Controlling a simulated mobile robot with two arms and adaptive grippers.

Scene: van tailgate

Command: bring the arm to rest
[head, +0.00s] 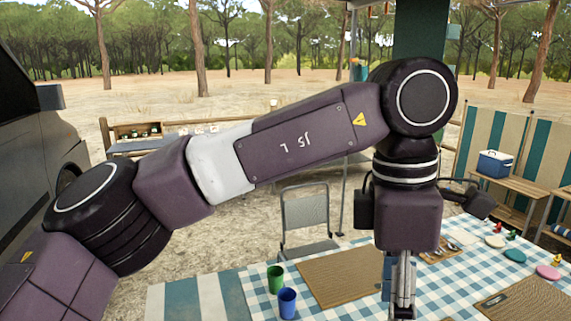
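My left arm reaches across the view from the lower left, and its wrist bends down at the right of centre. My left gripper (403,290) points down over the checked tablecloth (345,303). Its grey fingers show as a narrow upright pair, seen nearly edge-on, so their opening is unclear. A small blue shape shows just left of the fingers; I cannot tell what it is. My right gripper is not in view.
A green cup (275,279) and a blue cup (287,303) stand left of a brown placemat (343,276). Coloured discs and another placemat (525,301) lie at the right. A grey chair (305,212) stands behind the table. A cooler (496,164) sits on a side bench; a van (40,130) is at left.

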